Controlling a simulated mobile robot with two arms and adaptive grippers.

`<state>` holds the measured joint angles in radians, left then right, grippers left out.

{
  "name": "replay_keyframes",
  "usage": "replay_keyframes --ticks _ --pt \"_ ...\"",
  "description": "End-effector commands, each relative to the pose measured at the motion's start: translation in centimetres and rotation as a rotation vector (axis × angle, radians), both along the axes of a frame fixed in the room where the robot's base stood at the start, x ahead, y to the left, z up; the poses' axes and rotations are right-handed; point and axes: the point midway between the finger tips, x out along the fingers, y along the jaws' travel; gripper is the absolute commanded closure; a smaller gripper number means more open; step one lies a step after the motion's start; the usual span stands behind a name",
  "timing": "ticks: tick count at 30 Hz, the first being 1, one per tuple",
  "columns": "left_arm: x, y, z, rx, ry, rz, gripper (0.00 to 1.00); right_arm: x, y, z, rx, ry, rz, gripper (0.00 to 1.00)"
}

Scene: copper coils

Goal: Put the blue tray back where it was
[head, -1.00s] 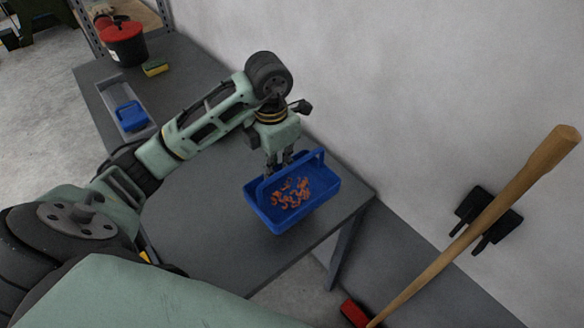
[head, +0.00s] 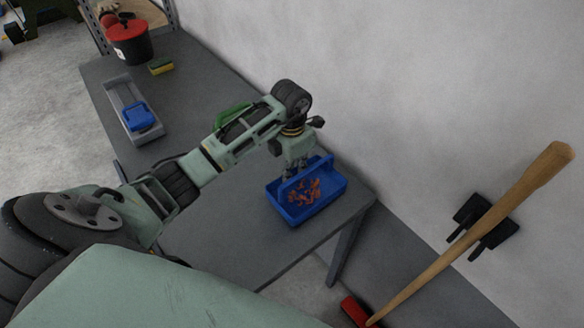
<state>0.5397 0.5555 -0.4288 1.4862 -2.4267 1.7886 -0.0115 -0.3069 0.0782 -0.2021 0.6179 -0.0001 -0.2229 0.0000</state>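The blue tray (head: 327,203) is an open box with a tall carrying handle. Several orange-copper coils (head: 304,191) lie in it. It is at the right end of the grey table, close to the table's edge, and looks level. Whether its bottom touches the tabletop is hard to tell. My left gripper (head: 297,172) reaches down from above and is closed on the tray's handle; the fingertips are small and partly hidden there. My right gripper is not in view.
On the grey table (head: 240,230) stand a grey holder (head: 121,92) with a blue object (head: 137,116), a sponge (head: 161,66) and a red-lidded black bucket (head: 130,45). A green handle-like thing (head: 230,115) shows behind my arm.

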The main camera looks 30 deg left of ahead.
Motion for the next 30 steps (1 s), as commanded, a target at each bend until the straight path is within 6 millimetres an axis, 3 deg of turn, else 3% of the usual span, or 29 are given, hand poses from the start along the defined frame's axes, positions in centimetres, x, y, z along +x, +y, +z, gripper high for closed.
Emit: replay_keyframes --ticks 5,12,25,30 --pt "0.0 0.1 -0.4 0.001 0.0 0.0 1.0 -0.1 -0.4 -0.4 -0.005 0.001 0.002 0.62" --pt "0.0 0.0 -0.3 0.001 0.0 0.001 0.77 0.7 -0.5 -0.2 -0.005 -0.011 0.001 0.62" --pt "0.1 0.1 0.5 0.001 -0.003 0.0 0.77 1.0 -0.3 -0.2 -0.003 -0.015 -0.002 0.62" --pt "0.2 0.2 3.5 0.003 -0.006 0.001 0.77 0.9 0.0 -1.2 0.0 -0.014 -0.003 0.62"
